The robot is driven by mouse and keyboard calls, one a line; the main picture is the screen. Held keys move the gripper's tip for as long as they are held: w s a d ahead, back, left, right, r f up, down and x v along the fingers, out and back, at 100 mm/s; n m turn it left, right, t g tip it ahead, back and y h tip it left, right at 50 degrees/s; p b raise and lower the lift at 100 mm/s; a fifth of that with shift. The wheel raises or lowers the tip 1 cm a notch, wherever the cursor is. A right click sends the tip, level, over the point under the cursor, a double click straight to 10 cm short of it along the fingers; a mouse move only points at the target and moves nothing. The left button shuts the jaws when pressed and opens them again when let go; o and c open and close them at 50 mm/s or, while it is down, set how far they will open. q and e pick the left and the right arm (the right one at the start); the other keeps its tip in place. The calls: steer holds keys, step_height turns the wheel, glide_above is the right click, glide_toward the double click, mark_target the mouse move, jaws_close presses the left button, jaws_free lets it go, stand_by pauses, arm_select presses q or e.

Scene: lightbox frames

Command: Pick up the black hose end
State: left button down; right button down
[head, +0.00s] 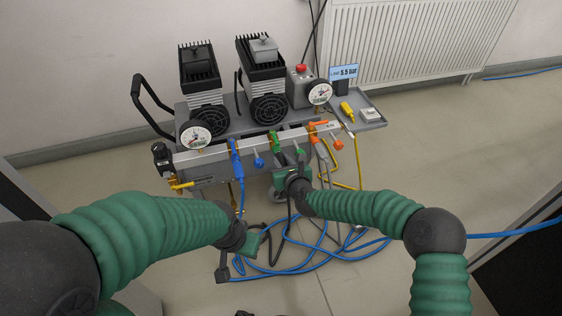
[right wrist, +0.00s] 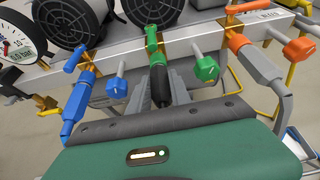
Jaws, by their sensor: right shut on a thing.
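The black hose end (right wrist: 160,88) is in the middle of the right wrist view, directly below the green-handled valve (right wrist: 152,45) on the manifold. It looks in line with the fitting there; whether it is joined is unclear. My right gripper (right wrist: 162,92) is shut on it, with a grey finger on each side. In the head view my right gripper (head: 283,170) is at the front of the manifold and hides most of the hose end. My left gripper (head: 236,262) hangs low at the left, near the hoses; its finger opening is unclear.
The manifold rail (head: 215,153) also carries a blue coupling (head: 236,160) and an orange coupling (right wrist: 255,62). Gauges and two compressors stand behind. Blue hose (head: 300,262) lies coiled on the floor below. A side tray (head: 372,124) holds small parts. Floor at right is mostly clear.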

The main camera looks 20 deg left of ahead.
stand_by(0.5)
steer(key=shift+s+d+r+p, duration=0.15)
steer(key=shift+r+p, duration=0.1)
steer(key=shift+p, duration=0.1)
steer(key=r+p+v, duration=0.1)
steer(key=p+v, duration=0.7)
steer(key=v, duration=0.8)
steer(key=shift+s+d+r+p, duration=0.1)
steer(key=shift+s+d+p, duration=0.1)
steer(key=shift+s+d, duration=0.5)
steer(key=shift+s+d+p, duration=0.25)
steer(key=shift+s+d, duration=0.15)
steer(key=shift+s, duration=0.5)
steer(key=shift+s+d+r+p, duration=0.1)
steer(key=shift+s+d+p, duration=0.1)
steer(key=shift+s+d, duration=0.5)
